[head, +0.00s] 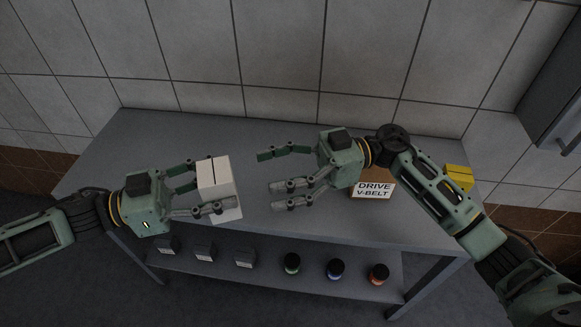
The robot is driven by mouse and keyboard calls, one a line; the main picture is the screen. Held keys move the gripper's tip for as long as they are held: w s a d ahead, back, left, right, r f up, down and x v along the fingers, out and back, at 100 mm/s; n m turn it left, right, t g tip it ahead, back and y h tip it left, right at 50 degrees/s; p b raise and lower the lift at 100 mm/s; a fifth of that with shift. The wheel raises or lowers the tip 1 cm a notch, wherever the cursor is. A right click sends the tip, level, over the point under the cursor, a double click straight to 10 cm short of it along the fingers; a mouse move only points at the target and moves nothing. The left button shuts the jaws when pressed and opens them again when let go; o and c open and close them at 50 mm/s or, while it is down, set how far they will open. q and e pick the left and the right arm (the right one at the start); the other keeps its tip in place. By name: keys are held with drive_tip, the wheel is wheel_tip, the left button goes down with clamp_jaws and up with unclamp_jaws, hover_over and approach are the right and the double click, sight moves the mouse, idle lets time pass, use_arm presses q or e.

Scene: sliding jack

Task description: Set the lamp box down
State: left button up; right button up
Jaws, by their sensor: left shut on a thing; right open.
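A white box (221,177), which looks like the lamp box, is held in my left gripper (207,190). The fingers close on its left side and front; part of the box is hidden behind them. It is over the left half of the grey table (310,227). I cannot tell whether it touches the top. My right gripper (283,177) is open and empty over the middle of the table, to the right of the white box and apart from it.
A brown box labelled DRIVE V-BELT (373,189) stands on the table behind my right arm. A yellow object (459,176) is at the right end. The lower shelf holds small dark boxes (204,251) and jars (335,268). A tiled wall is behind. Table space left of centre is clear.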

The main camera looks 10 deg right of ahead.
sight(228, 185)
drive_tip(key=a, duration=0.9)
drive_tip(key=shift+s, duration=0.4)
drive_tip(key=shift+d, duration=0.1)
drive_tip(key=shift+c, duration=0.2)
drive_tip(key=c, duration=1.1)
use_arm(q)
drive_tip(key=o, duration=1.3)
use_arm(e)
drive_tip(key=shift+c, duration=1)
use_arm(q)
drive_tip(key=shift+o, duration=0.2)
drive_tip(key=shift+a, duration=0.15)
